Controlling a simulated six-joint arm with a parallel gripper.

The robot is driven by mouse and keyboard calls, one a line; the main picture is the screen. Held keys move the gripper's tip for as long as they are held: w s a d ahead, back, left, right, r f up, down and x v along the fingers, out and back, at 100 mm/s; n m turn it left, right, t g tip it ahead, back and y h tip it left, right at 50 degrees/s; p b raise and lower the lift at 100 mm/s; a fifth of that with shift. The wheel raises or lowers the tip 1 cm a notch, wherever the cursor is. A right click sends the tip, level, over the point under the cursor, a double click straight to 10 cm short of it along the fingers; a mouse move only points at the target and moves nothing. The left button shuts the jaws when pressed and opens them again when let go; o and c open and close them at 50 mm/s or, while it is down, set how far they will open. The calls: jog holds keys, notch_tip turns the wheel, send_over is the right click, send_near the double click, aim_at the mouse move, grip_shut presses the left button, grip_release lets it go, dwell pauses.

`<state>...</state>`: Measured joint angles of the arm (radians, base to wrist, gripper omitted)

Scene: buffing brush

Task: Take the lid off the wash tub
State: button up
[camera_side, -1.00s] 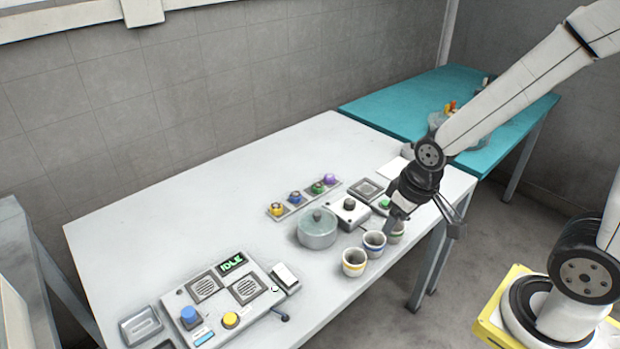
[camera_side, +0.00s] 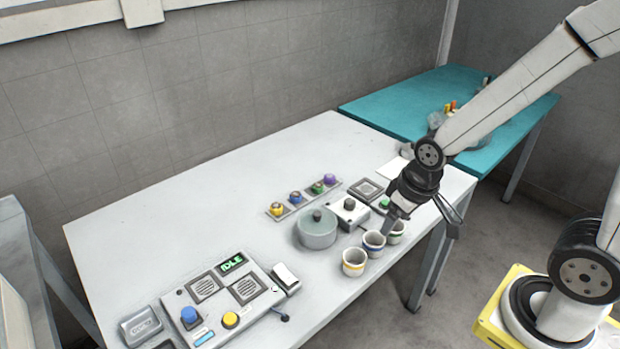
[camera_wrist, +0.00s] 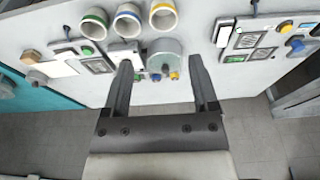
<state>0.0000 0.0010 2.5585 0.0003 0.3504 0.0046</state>
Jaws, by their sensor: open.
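The wash tub (camera_side: 316,241) is a round grey pot on the white table. Its flat grey-green lid (camera_side: 306,222) sits on top, with a small dark knob (camera_side: 317,215) in the middle. My gripper (camera_side: 421,229) is open and empty, above the table's front edge and to the right of the tub. In the wrist view, the lid (camera_wrist: 159,49) and its knob (camera_wrist: 166,68) show between the two spread fingers of my gripper (camera_wrist: 160,63), well beyond the tips. Neither finger touches the lid.
Three striped cups, yellow (camera_side: 354,262), blue (camera_side: 374,243) and green (camera_side: 396,231), stand close in front of the tub. A strip of coloured knobs (camera_side: 303,198) lies behind. A control panel (camera_side: 222,298) reads IDLE at left.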

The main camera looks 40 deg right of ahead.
jog(key=w+f+m, duration=0.1)
jog(key=w+m, duration=0.9)
jog(key=m, duration=0.1)
jog(key=m+g+y, duration=0.1)
jog(key=m, duration=1.5)
send_over(318, 213)
jog(key=s, duration=0.1)
jog(key=shift+s+d+f, duration=0.1)
jog(key=shift+d+f, duration=0.1)
jog(key=shift+f, duration=1.25)
jog(key=shift+d+f, duration=0.15)
jog(key=shift+f, duration=1.3)
jog(key=shift+a+f, duration=0.15)
jog(key=shift+f, duration=1.15)
jog(key=shift+w+a+f, duration=0.1)
jog(key=shift+w+f, duration=0.1)
jog(key=shift+f, duration=0.65)
jog(key=shift+w+a+f, duration=0.1)
jog(key=shift+w+f, duration=0.1)
jog(key=shift+f, duration=0.65)
jog(key=shift+w+f, duration=0.2)
jog(key=shift+f, duration=0.65)
grip_shut()
